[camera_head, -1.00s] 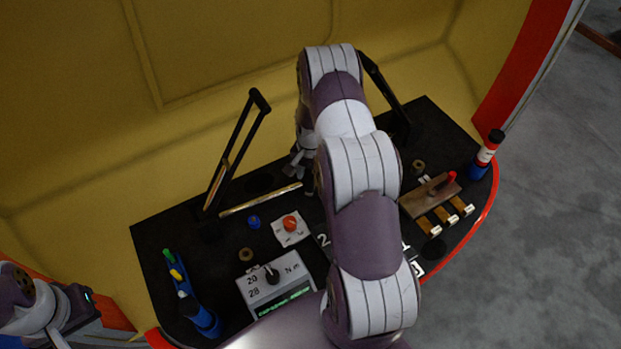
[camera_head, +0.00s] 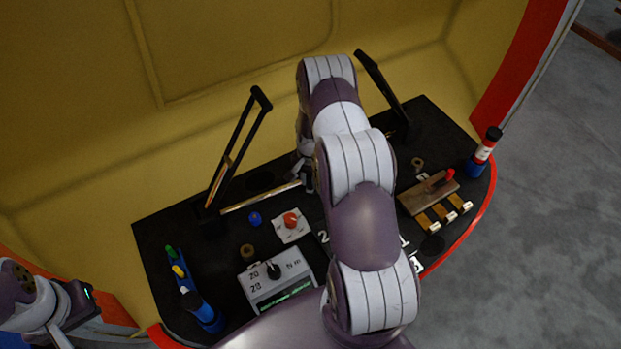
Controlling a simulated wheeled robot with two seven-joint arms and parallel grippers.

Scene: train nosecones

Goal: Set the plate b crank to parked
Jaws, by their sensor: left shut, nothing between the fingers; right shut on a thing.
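I cannot tell for sure which part is the plate b crank, and no plate letter is readable. A tall black frame-like lever (camera_head: 243,145) stands tilted at the left of the black bench top. A second black lever (camera_head: 382,88) leans behind my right arm. A thin brass-coloured rod (camera_head: 258,198) lies at the foot of the left lever. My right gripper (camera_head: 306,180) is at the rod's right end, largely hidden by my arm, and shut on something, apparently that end. My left gripper (camera_head: 72,318) is shut and empty at the lower left, off the bench.
A grey dial box (camera_head: 275,280) marked 20, 28 and N m stands at the front. A white plate with a red knob (camera_head: 291,222) is behind it.

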